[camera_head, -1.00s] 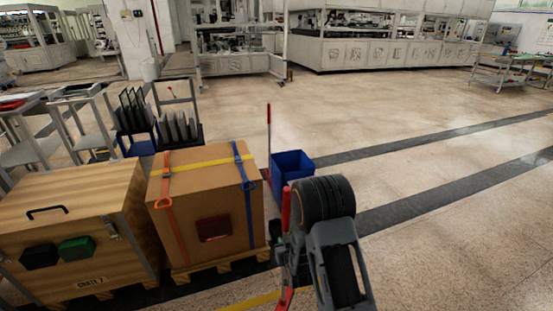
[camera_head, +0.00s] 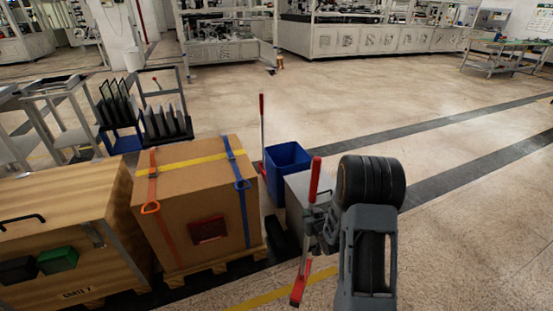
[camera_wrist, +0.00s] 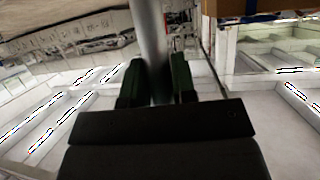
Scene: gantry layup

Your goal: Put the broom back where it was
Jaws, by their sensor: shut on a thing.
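My gripper is shut around the shaft. In the wrist view the grey shaft (camera_wrist: 151,35) runs up between the two dark fingers (camera_wrist: 158,85). Whether the broom's lower end touches the floor I cannot tell.
A second red-handled tool (camera_head: 262,118) stands beside a blue bin (camera_head: 288,158). A grey box (camera_head: 298,195) is partly hidden behind the broom. A strapped cardboard box (camera_head: 185,210) on a pallet and a wooden crate (camera_head: 60,225) stand at left. The floor at right is clear.

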